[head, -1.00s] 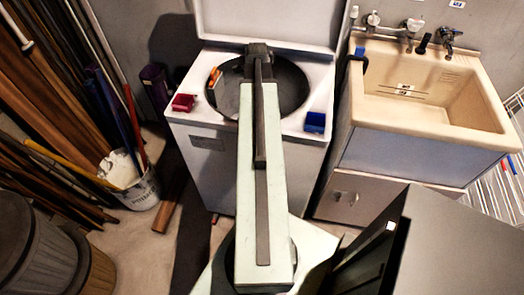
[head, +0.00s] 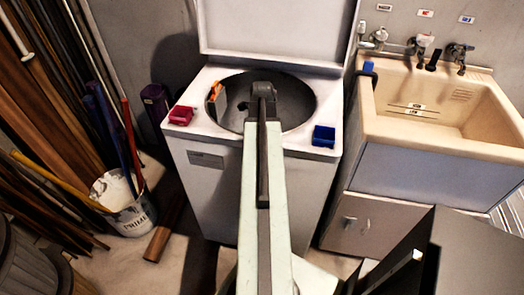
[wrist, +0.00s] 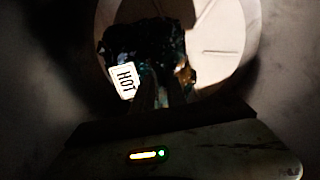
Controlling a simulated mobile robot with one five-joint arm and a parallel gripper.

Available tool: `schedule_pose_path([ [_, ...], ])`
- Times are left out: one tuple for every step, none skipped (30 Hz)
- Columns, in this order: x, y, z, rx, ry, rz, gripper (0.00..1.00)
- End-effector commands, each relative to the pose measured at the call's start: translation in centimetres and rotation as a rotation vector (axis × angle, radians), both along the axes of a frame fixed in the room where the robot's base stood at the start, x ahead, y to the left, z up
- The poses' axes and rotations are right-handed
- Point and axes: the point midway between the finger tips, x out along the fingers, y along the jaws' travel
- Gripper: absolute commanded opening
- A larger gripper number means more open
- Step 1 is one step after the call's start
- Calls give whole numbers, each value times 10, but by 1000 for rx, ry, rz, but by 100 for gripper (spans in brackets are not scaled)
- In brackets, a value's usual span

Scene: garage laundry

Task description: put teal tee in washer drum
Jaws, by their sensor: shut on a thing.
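The washer (head: 212,190) stands in the middle of the head view with its lid (head: 270,25) up. Its round drum opening (head: 300,103) faces upward. My arm reaches over the front edge, and its end is at the opening. In the wrist view my gripper (wrist: 160,88) is shut on a dark, crumpled teal cloth (wrist: 145,42), taken to be the teal tee. The cloth hangs beyond the fingertips, against a pale round surface. A white tag reading HOT (wrist: 125,78) shows at the cloth's left. The cloth is hidden in the head view.
An orange item (head: 215,91) shows at the opening's left rim. A sink (head: 440,105) stands to the right. A bucket (head: 128,212) with poles stands left.

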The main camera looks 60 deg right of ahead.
Motion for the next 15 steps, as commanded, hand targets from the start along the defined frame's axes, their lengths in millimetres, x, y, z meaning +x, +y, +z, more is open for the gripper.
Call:
schedule_pose_path([
  [0, 0, -1, 0, 0, 0, 0],
  [0, 0, 0, 0, 0, 0, 0],
  [0, 0, 1, 0, 0, 0, 0],
  [0, 0, 1, 0, 0, 0, 0],
  [0, 0, 1, 0, 0, 0, 0],
  [0, 0, 1, 0, 0, -1, 0],
  [0, 0, 0, 0, 0, -1, 0],
  [0, 0, -2, 0, 0, -1, 0],
  [0, 0, -4, 0, 0, -1, 0],
  [0, 0, -5, 0, 0, -1, 0],
  [0, 0, -5, 0, 0, -1, 0],
  [0, 0, -7, 0, 0, -1, 0],
  [0, 0, -8, 0, 0, -1, 0],
  [-1, 0, -9, 0, 0, -1, 0],
  [-1, 0, -10, 0, 0, -1, 0],
])
